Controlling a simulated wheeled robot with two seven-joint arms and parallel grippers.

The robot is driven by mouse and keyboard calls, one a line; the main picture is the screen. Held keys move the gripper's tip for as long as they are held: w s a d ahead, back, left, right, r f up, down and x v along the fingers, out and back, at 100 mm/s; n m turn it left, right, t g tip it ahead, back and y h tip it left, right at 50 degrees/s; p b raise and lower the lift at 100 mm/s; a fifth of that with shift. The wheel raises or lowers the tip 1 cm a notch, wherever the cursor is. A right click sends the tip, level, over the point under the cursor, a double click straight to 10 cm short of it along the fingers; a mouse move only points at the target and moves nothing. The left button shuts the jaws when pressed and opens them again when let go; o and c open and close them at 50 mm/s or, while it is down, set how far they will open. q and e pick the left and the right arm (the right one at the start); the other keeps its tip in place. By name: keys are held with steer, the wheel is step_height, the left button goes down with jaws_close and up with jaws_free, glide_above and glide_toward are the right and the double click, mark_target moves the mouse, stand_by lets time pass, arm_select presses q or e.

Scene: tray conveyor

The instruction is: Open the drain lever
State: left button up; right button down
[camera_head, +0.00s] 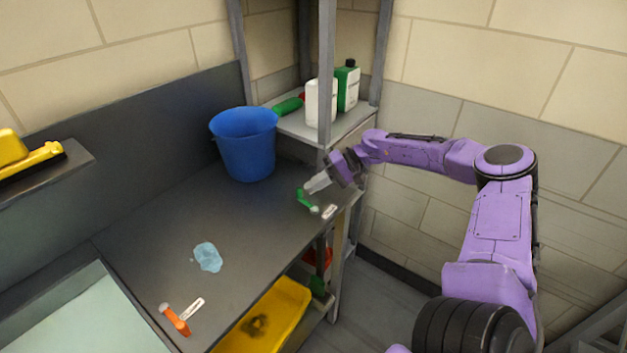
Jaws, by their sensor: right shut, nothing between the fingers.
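Two small levers sit on the dark counter, each beside a small white label too small to read. The green lever (306,200) is near the counter's right end, with its label (329,212) at its right. The orange lever (174,320) is near the front edge, with its label (192,309) beside it. I cannot tell from the labels which is the drain lever. My right gripper (313,186) is shut and empty, its fingertips close above the green lever; I cannot tell whether they touch it. My left gripper is out of view.
A blue bucket (246,145) stands on the counter at the back. A shelf (290,123) with white and green bottles is behind my right gripper, with grey posts close by. A bluish puddle (207,257) lies mid-counter. A yellow tray (265,320) is below the front edge.

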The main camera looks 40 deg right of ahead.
mark_target(330, 198)
steer(key=shift+s+r+p, duration=0.15)
steer(key=shift+s+p, duration=0.25)
steer(key=shift+p, duration=0.25)
steer(key=shift+s, duration=0.2)
steer(key=shift+d, duration=0.25)
steer(key=d, duration=0.1)
steer(key=s+d, duration=0.1)
steer(key=d, duration=0.1)
steer(key=shift+s, duration=0.2)
steer(key=p+v, duration=0.1)
steer(key=v, duration=0.9)
steer(key=shift+d, duration=0.2)
steer(key=shift+w, duration=0.1)
